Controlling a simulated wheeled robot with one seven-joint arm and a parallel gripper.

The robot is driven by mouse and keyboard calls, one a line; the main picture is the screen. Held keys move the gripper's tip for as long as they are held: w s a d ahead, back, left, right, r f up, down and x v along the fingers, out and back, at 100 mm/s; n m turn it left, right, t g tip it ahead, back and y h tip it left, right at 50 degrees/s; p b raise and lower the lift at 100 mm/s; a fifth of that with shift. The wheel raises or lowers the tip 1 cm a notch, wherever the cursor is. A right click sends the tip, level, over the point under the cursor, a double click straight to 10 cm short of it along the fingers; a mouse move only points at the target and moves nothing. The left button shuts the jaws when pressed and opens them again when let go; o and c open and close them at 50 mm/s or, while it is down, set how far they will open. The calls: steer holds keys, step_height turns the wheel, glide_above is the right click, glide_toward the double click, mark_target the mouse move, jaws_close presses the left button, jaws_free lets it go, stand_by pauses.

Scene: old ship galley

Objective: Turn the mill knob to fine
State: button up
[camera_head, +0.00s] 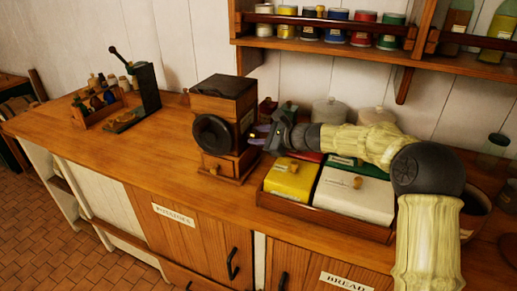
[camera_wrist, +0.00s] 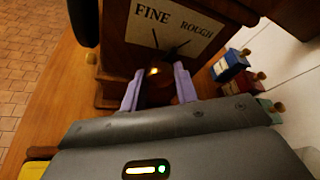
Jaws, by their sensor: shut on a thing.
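The mill (camera_head: 222,105) is a wooden box with a dark top, a black round wheel (camera_head: 212,134) on its front and a small drawer below. In the wrist view its side bears a pale plate (camera_wrist: 170,28) reading FINE on the left and ROUGH on the right, with dark lines under the words. The dark mill knob (camera_wrist: 160,92) is below the plate, partly in shadow. My gripper (camera_wrist: 158,86) has its two lilac fingers on either side of the knob, shut on it. In the head view my gripper (camera_head: 262,136) reaches the mill's right side. Which word the knob points to is unclear.
A tray (camera_head: 322,213) with yellow and white lidded boxes lies below my arm. Several jars and small boxes stand behind it. A shelf (camera_head: 340,50) with tins hangs above. The counter (camera_head: 125,160) left of the mill is clear up to a black-armed device (camera_head: 146,88).

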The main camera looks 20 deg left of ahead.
steer(key=n+b, duration=0.1)
steer(key=b, duration=0.3)
steer(key=n+t+b, duration=0.1)
steer(key=b, duration=0.4)
steer(key=n+t+b, duration=0.1)
steer(key=n+b, duration=0.1)
steer(key=b, duration=0.3)
steer(key=shift+s+f+y, duration=0.1)
steer(key=shift+f+y, duration=0.25)
steer(key=shift+y, duration=0.05)
steer(key=shift+r+n+t+b, duration=0.2)
steer(key=shift+n+t+b, duration=0.1)
steer(key=shift+b, duration=0.45)
steer(key=o, duration=1)
steer(key=shift+r, duration=0.1)
